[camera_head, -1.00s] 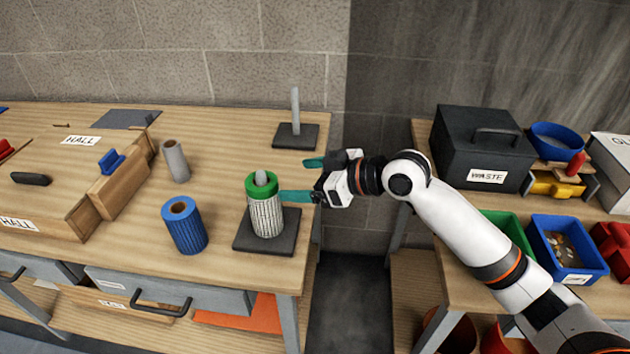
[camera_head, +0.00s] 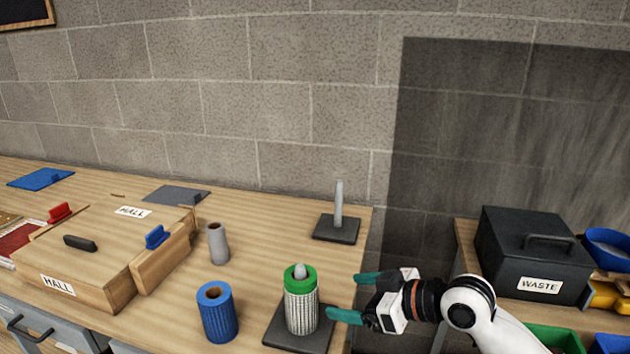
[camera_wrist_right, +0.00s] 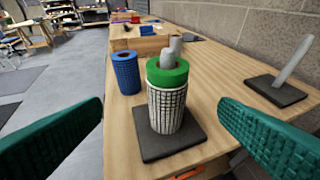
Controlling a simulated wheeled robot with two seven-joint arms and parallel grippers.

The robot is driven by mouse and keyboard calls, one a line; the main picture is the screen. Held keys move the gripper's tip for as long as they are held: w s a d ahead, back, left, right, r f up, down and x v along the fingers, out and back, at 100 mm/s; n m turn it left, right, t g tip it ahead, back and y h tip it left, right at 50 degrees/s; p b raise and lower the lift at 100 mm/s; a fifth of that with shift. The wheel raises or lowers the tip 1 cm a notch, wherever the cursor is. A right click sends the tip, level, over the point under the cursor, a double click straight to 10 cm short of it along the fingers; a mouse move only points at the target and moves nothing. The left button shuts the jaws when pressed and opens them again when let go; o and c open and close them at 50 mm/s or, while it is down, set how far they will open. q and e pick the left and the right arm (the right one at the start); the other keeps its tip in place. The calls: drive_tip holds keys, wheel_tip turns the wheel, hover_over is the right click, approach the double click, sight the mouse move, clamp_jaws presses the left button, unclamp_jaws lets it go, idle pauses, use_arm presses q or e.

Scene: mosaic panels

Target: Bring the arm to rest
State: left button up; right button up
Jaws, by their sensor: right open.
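My right gripper (camera_head: 348,297) is open and empty at the right edge of the wooden table, its teal fingers pointing left. Its fingers also frame the right wrist view (camera_wrist_right: 160,130). A roll with a green top and white mesh side (camera_head: 301,305) stands upright on a post with a dark square base (camera_head: 283,338). In the head view one fingertip is close to the roll; I cannot tell if they touch there. In the right wrist view the roll (camera_wrist_right: 168,100) stands between the fingers, farther out and apart from them. My left gripper is not in view.
A blue roll (camera_head: 217,313) and a grey roll (camera_head: 217,244) stand left of the green-topped roll. An empty post (camera_head: 338,212) stands behind. A wooden box labelled HALL (camera_head: 100,255) is at left. A black WASTE box (camera_head: 528,262) is on the right table, beyond a gap.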

drive_tip(key=s+d+f+m+g+h, duration=0.15)
drive_tip(key=s+f+m+h, duration=0.25)
drive_tip(key=s+f, duration=0.95)
drive_tip(key=s+d+f+m+g+h, duration=0.1)
drive_tip(key=s+d+f+m+h, duration=0.15)
drive_tip(key=s+d+f, duration=0.35)
drive_tip(key=s+d+f+m+g+h, duration=0.2)
drive_tip(key=s+d+h, duration=0.2)
drive_tip(key=s, duration=0.4)
wheel_tip(320, 180, down, 28)
drive_tip(key=s+g, duration=0.1)
drive_tip(key=s, duration=0.1)
drive_tip(key=s+d+f+g, duration=0.1)
drive_tip(key=s+d+f, duration=0.1)
drive_tip(key=s+f, duration=1.2)
drive_tip(key=shift+s+d+f, duration=0.2)
drive_tip(key=shift+s, duration=0.5)
